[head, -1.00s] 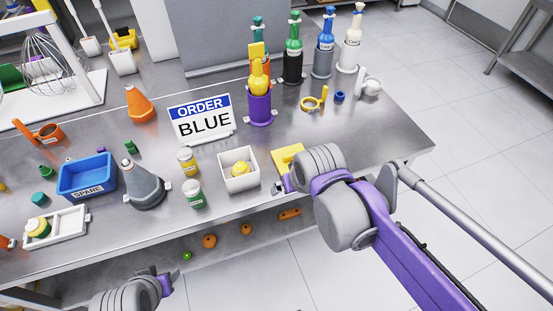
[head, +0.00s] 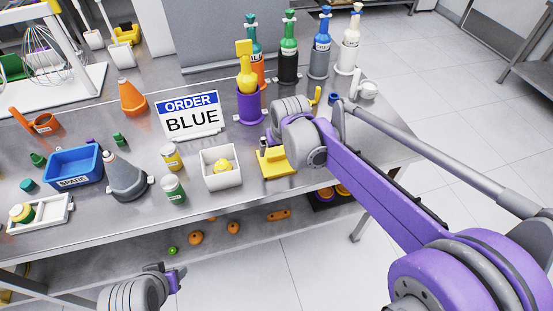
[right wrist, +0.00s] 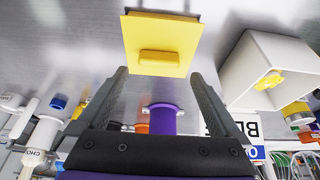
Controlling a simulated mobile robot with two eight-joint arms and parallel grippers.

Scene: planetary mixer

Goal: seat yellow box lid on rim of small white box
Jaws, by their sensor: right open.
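The yellow box lid (head: 277,163) lies flat on the metal table with its raised bar handle up, right of the small white box. It also shows in the right wrist view (right wrist: 160,40), just past the fingertips. The small white box (head: 209,181) is open at the top and holds a yellow item (head: 222,166). My right gripper (head: 268,140) is at the lid's far side in the head view; in the right wrist view its fingers (right wrist: 158,75) are apart and empty. My left gripper (head: 176,278) is low, in front of the table; its jaw opening is unclear.
A purple holder (head: 250,105) with a yellow bottle stands behind the lid, near my right gripper. The order sign (head: 191,116) reads BLUE. Jars (head: 173,189) and a grey cone bottle (head: 124,180) stand left of the white box. The table's front edge is close.

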